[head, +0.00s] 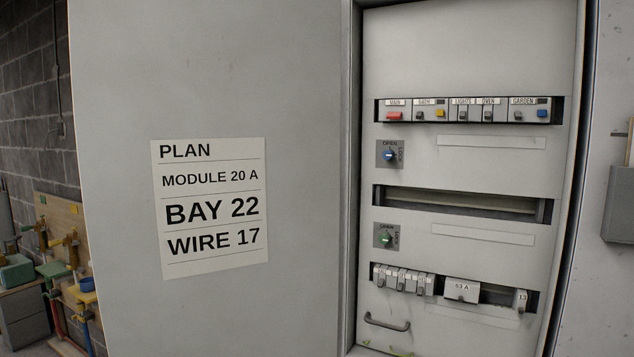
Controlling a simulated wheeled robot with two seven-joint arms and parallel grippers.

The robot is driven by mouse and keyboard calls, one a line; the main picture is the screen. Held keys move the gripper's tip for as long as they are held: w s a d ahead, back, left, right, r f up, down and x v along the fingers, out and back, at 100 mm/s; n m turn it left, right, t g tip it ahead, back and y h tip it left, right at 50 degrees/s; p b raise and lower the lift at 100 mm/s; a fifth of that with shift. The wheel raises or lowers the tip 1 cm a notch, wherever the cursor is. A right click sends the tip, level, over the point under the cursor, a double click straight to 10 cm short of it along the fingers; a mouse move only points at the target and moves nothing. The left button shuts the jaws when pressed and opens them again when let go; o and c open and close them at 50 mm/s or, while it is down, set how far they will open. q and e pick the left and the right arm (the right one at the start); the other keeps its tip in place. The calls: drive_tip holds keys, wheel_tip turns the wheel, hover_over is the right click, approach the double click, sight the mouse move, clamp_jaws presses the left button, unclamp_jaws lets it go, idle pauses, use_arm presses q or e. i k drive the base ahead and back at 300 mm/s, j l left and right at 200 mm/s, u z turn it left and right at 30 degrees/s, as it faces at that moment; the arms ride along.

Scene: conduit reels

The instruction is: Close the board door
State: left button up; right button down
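The board door (215,80) is the large flat grey panel filling the left half of the head view. It stands open, swung out to the left of the board (465,50), and its right edge meets the board's frame. A white plan sheet (212,208) on the door reads "PLAN, MODULE 20 A, BAY 22, WIRE 17". The board's front is exposed, with a top row of labelled modules (468,110), an empty middle slot (460,204) and a lower row of modules (403,279). Neither gripper is in view.
A bench with tools (65,240) stands left of the door by a dark block wall (30,110). A grey box (617,205) is at the right edge.

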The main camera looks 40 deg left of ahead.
sight(207, 132)
drive_tip(key=k+j, duration=0.1)
drive_tip(key=j, duration=0.3)
drive_tip(key=k+j+z, duration=0.15)
drive_tip(key=j, duration=0.25)
drive_tip(key=k+j, duration=0.1)
drive_tip(key=j, duration=0.25)
drive_tip(key=k+j+z, duration=0.15)
drive_tip(key=j, duration=0.25)
drive_tip(key=j+z, duration=0.15)
drive_tip(key=j, duration=0.3)
drive_tip(key=k+j+z, duration=0.1)
drive_tip(key=j, duration=0.35)
drive_tip(key=k+j+z, duration=0.15)
drive_tip(key=j, duration=0.3)
drive_tip(key=k+j+z, duration=0.15)
drive_tip(key=j, duration=0.3)
drive_tip(key=i+j+z, duration=0.1)
drive_tip(key=j, duration=0.35)
drive_tip(key=i+j, duration=0.1)
drive_tip(key=j, duration=0.35)
drive_tip(key=z, duration=0.05)
